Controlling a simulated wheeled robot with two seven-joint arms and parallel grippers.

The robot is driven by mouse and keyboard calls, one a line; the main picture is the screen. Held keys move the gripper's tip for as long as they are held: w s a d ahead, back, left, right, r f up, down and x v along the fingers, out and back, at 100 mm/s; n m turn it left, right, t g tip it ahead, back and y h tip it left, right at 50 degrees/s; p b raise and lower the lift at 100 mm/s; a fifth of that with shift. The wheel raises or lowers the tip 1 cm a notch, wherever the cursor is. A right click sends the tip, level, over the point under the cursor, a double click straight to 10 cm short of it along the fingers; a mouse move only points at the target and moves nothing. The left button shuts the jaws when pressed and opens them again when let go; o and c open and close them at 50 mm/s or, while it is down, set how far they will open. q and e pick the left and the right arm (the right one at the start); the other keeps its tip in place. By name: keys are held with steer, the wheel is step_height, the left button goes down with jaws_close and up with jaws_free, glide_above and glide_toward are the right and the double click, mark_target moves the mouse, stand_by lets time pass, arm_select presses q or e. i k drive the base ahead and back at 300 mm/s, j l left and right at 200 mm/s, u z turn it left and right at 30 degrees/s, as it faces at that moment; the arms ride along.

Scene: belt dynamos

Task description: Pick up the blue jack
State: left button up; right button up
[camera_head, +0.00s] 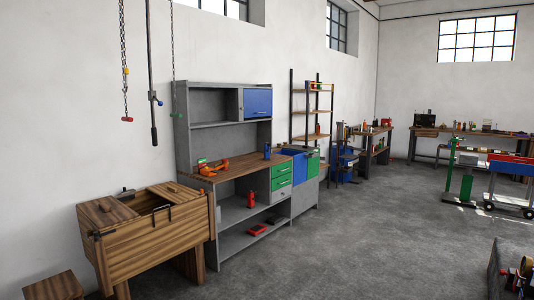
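A small upright blue object (267,152) stands on the wooden top of the grey workbench (232,168), near its right end. It looks like a small bottle jack, but it is too small to be sure. Neither of my grippers shows in the head view, and nothing is seen touching the blue object.
Orange tools (214,167) lie on the bench's left part. Below are a red extinguisher-like cylinder (250,200) and a red box (257,230). A wooden chest (150,240) stands at left, a blue-red cart (512,170) at right. The middle floor (390,230) is clear.

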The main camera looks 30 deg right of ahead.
mark_target(266, 152)
steer(key=i+l+z, duration=0.35)
steer(key=l, duration=0.15)
steer(key=i+l+z, duration=0.8)
steer(key=i+z, duration=0.2)
steer(key=i, duration=0.25)
steer(key=i+z, duration=0.35)
steer(key=i+l, duration=0.1)
steer(key=i, duration=1.95)
steer(key=i+l+u, duration=0.15)
steer(key=i+u, duration=0.35)
steer(key=i+l+u, duration=0.5)
steer(key=i, duration=0.15)
steer(key=i+l+u, duration=0.95)
steer(key=l, duration=0.25)
steer(key=i+l+u, duration=0.1)
steer(key=i, duration=0.4)
steer(key=i+l+u, duration=0.1)
steer(key=i, duration=0.35)
steer(key=i+l+u, duration=0.1)
steer(key=i+l, duration=0.2)
steer(key=i, duration=0.2)
steer(key=i+l+u, duration=0.1)
steer(key=i+l, duration=0.15)
steer(key=i, duration=0.2)
steer(key=i+l+u, duration=0.1)
steer(key=i+l, duration=0.2)
steer(key=i, duration=0.15)
